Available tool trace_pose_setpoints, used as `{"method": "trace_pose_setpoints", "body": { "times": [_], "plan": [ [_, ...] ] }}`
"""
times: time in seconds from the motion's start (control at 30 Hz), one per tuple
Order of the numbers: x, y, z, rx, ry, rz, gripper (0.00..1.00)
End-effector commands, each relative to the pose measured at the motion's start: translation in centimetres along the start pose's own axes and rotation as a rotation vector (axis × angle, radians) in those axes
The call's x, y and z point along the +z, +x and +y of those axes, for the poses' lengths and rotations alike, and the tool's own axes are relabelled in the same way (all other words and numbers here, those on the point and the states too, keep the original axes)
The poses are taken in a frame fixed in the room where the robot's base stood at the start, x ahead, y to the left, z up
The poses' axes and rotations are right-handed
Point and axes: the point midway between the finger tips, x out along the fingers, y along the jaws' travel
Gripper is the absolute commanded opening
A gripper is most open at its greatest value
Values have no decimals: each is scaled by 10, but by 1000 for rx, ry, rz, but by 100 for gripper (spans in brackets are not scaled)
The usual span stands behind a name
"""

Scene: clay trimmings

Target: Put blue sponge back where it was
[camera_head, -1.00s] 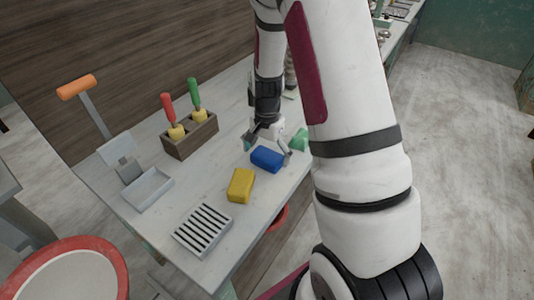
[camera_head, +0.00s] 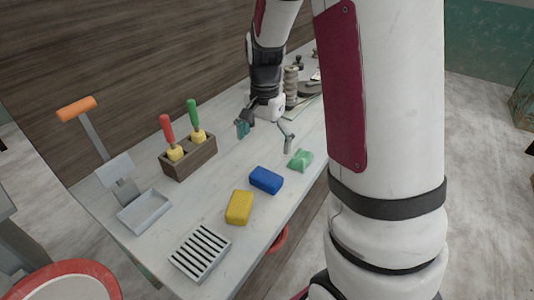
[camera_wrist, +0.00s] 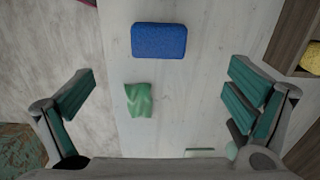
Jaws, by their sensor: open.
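The blue sponge (camera_head: 266,180) lies flat on the light grey bench, between a yellow sponge (camera_head: 239,207) and a crumpled green piece (camera_head: 301,160). In the wrist view the blue sponge (camera_wrist: 159,41) lies beyond my fingertips, and the green piece (camera_wrist: 139,100) is nearer. My gripper (camera_head: 265,139) is open and empty above the bench, behind the blue sponge and apart from it. In the wrist view its two fingers (camera_wrist: 160,95) are spread wide with nothing between them touching.
A slotted grey rack (camera_head: 200,252) stands at the bench's near end. A wooden block (camera_head: 189,157) holds a red-handled and a green-handled tool. A grey scoop tray (camera_head: 145,211) is at left. Several stacked items (camera_head: 292,83) stand farther back.

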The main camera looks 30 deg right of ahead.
Motion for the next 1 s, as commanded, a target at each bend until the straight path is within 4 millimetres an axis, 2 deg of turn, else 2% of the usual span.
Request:
{"method": "trace_pose_setpoints", "body": {
  "times": [0.27,0.5,0.63,0.8,1.0],
  "plan": [
    [64,-80,17,-114,-318,55,98],
    [126,-130,54,-187,-646,149,98],
    [155,-147,80,-211,-818,217,98],
    [184,-156,110,-222,-1006,304,98],
    [198,-156,128,-219,-1117,361,98]
  ]
}}
